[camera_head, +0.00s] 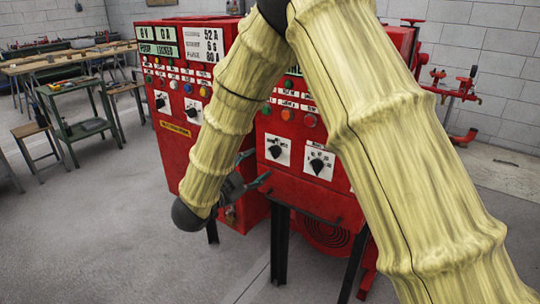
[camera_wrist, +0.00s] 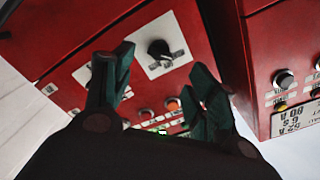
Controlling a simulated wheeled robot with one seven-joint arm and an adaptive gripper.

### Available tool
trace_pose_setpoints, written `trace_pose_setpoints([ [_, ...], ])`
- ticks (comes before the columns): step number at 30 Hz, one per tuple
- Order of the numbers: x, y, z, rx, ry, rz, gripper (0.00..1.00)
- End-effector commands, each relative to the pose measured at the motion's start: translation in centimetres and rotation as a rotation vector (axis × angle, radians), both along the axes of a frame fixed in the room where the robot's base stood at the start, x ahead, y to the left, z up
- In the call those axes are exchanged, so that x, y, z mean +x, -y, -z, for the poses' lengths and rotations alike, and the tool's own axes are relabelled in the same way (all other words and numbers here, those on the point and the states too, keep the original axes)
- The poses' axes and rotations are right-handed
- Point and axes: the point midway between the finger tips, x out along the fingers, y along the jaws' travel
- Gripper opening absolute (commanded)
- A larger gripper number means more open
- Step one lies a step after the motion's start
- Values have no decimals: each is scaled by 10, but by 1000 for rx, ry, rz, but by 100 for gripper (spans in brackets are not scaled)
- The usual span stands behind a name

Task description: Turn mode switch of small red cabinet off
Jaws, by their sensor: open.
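The small red cabinet (camera_head: 313,198) stands right of centre in the head view, partly hidden by my arm. It has two black rotary switches on white plates: a left one (camera_head: 276,151) and a right one (camera_head: 317,164). Which is the mode switch I cannot read. My gripper (camera_head: 254,170) is open and empty, just left of the left switch in the head view. In the wrist view, which looks turned round, one switch (camera_wrist: 158,50) shows between the spread fingers (camera_wrist: 163,68), apart from them. The other plate is mostly hidden behind the left finger.
A larger red cabinet (camera_head: 172,162) with displays and buttons stands close on the left; its side also shows in the wrist view (camera_wrist: 262,60). Red pipework (camera_head: 455,92) is at right. Workbenches (camera_head: 65,62) stand far left. Floor in front is clear.

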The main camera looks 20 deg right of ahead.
Motion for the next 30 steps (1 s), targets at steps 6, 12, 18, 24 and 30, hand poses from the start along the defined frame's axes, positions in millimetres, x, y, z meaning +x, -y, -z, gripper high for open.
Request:
trace_pose_setpoints([
  [6,23,30,-1,2,0,1,57],
  [12,40,51,-1,1,-1,0,57],
  [18,49,64,1,1,-3,-1,57],
  [24,52,66,1,0,-3,-2,57],
  [30,52,66,1,1,-2,-2,50],
])
